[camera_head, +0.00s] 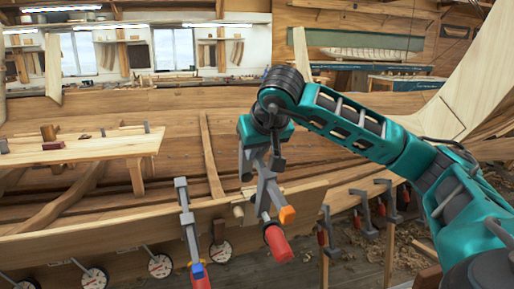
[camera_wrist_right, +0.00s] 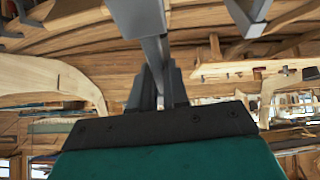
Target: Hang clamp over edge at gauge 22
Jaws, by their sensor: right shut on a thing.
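My right gripper (camera_head: 250,160) is shut on the grey bar of a clamp (camera_head: 267,185) with an orange block and a red handle. The clamp is tilted and its lower end overlaps the hull plank's upper edge (camera_head: 312,188) in the picture; I cannot tell whether it touches. In the right wrist view the fingers (camera_wrist_right: 158,88) close around the grey bar (camera_wrist_right: 150,45). Round white gauges hang along the plank, including one gauge (camera_head: 160,265) and another (camera_head: 221,251) left of the held clamp. Their numbers are too small to read. My left gripper is not in view.
Another clamp (camera_head: 188,225) with a blue block hangs over the edge to the left. Several clamps (camera_head: 363,214) hang at the right. A wooden bench (camera_head: 90,150) with tools stands inside the hull at left. A small wooden block (camera_head: 238,211) sits at the edge beside the held clamp.

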